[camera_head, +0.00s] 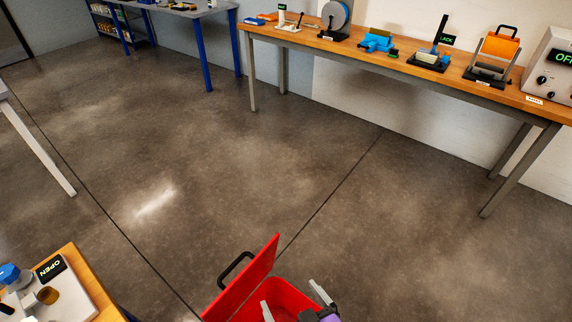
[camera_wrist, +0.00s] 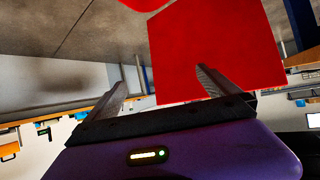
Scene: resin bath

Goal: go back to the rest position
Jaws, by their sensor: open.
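My gripper (camera_head: 288,292) is at the bottom edge of the head view, with its two grey fingers spread apart and nothing between them. It also shows in the wrist view (camera_wrist: 161,69), fingers apart above my purple housing. A red box (camera_head: 282,290) with a raised lid (camera_head: 243,288) and a black handle (camera_head: 236,270) lies just by my gripper. In the wrist view a red panel (camera_wrist: 225,45) fills the area beyond the fingers. I cannot tell whether the fingers touch the box. Its lower part is cut off by the frame.
A long wooden workbench (camera_head: 400,67) with several devices stands along the back wall. A blue-legged table (camera_head: 205,14) is at the upper left. A wooden surface (camera_head: 74,254) with an "OPEN" sign (camera_head: 50,268) is at lower left. The middle floor is clear.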

